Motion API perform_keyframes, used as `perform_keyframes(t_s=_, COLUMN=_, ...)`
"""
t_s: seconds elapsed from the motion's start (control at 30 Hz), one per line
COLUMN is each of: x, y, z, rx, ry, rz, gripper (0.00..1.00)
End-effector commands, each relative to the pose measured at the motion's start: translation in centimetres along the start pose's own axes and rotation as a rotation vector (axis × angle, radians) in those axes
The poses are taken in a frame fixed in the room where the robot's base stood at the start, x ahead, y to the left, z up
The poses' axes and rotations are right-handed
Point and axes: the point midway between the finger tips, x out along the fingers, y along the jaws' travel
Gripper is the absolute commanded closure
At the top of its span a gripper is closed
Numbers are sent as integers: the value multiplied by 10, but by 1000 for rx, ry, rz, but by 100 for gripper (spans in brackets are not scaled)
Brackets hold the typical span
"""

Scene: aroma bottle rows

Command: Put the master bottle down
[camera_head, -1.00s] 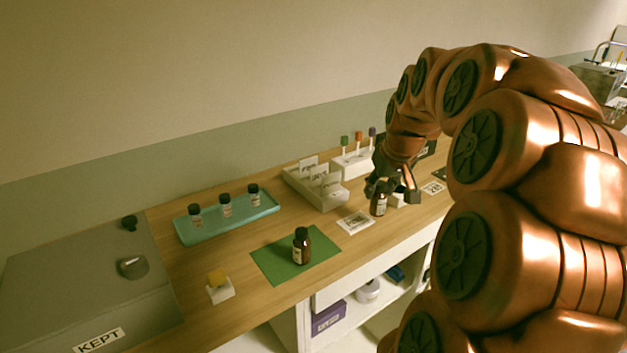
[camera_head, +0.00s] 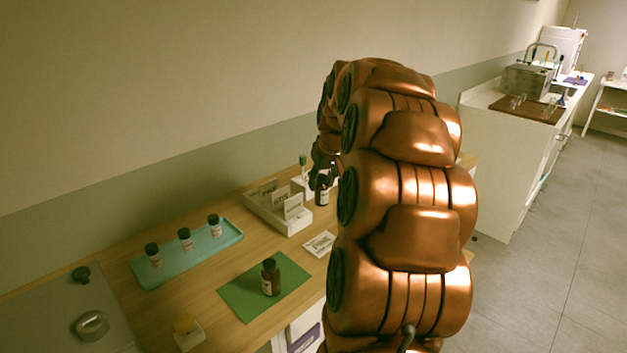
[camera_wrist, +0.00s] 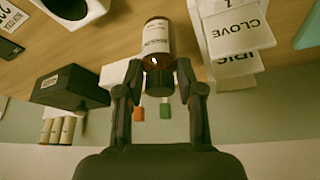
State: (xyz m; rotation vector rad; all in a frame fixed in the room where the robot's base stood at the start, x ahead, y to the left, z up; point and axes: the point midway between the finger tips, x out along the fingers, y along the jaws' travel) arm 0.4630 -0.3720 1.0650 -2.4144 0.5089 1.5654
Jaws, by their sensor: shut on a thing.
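My gripper (camera_wrist: 157,85) is shut on the black cap of an amber bottle (camera_wrist: 156,42) with a white label. This bottle also shows in the head view (camera_head: 322,196), beside the white card tray. I cannot tell whether its base touches the table. The label is too blurred to read, so the pictures do not confirm that it is the master bottle. Another amber bottle (camera_head: 270,278) stands upright on a green mat (camera_head: 237,299). My arm hides the table's right part in the head view.
A teal tray (camera_head: 215,243) holds three small bottles. The white card tray (camera_head: 270,214) stands left of the held bottle. A printed card (camera_head: 320,243) lies in front. In the wrist view, a black box (camera_wrist: 68,88) and orange and green sticks (camera_wrist: 166,111) are close by.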

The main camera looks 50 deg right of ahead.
Motion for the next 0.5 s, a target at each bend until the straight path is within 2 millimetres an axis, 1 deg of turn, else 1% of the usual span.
perform_keyframes(t_s=0.03, x=3, y=0, z=-8, rx=0, ry=-2, rz=0, gripper=98)
perform_keyframes(t_s=0.2, x=14, y=0, z=-28, rx=-1, ry=-1, rz=0, gripper=98)
perform_keyframes(t_s=0.33, x=22, y=0, z=-38, rx=0, ry=-3, rz=-1, gripper=98)
perform_keyframes(t_s=0.5, x=24, y=1, z=-44, rx=-1, ry=-1, rz=0, gripper=98)
